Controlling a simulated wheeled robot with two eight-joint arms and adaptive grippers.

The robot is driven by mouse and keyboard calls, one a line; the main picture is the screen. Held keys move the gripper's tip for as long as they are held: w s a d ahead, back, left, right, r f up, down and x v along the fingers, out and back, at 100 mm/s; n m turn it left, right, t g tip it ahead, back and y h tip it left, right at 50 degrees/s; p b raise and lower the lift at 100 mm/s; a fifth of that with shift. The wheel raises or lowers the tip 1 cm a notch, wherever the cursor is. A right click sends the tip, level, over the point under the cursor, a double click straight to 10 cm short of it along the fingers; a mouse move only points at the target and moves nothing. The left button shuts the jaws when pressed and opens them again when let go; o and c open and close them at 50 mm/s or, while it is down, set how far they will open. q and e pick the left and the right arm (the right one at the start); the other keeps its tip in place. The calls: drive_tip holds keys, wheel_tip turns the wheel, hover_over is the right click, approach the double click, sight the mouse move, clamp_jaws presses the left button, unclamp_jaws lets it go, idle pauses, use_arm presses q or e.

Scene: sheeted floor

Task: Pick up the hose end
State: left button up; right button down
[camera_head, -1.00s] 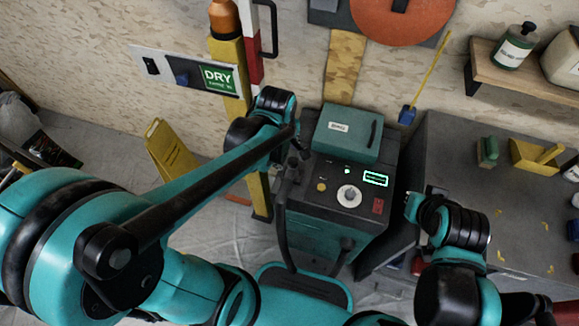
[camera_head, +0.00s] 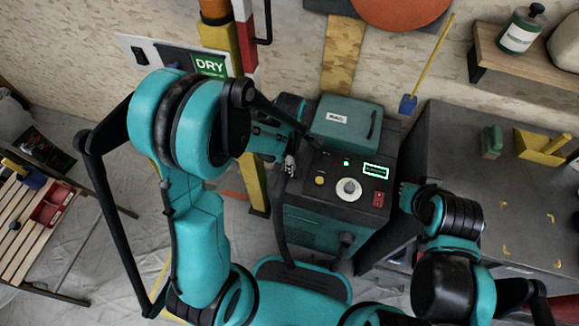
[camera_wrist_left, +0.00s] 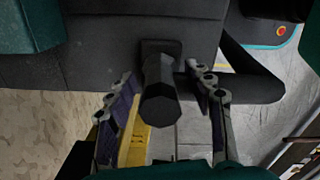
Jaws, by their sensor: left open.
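The hose end (camera_wrist_left: 161,92) is a dark faceted nozzle. In the left wrist view it lies between the two spread fingers of my left gripper (camera_wrist_left: 160,78), with gaps on both sides. My left gripper (camera_head: 289,163) is open at the upper left edge of the machine in the head view, where my arm and fingers mostly hide the hose end. The dark hose (camera_head: 280,222) hangs down the machine's left side. My right arm is at the right beside the machine; I cannot make out its gripper.
The teal and dark machine (camera_head: 325,225) has a raised box (camera_head: 342,130) and a knob panel. A yellow post (camera_head: 255,190) stands close on its left. A dark workbench (camera_head: 500,185) with small items is on the right. A slatted bench (camera_head: 35,215) is at far left.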

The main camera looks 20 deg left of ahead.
use_arm(q)
drive_tip(key=shift+f, duration=0.5)
drive_tip(key=shift+r, duration=0.1)
clamp_jaws()
drive_tip(key=shift+r, duration=0.1)
wheel_tip(320, 180, up, 4)
drive_tip(key=p, duration=0.2)
drive_tip(key=shift+r+p, duration=0.25)
drive_tip(key=shift+p, duration=0.05)
drive_tip(key=s+d+r+p, duration=0.3)
drive_tip(key=d+r, duration=0.3)
drive_tip(key=d, duration=0.5)
drive_tip(key=shift+d+r, duration=0.15)
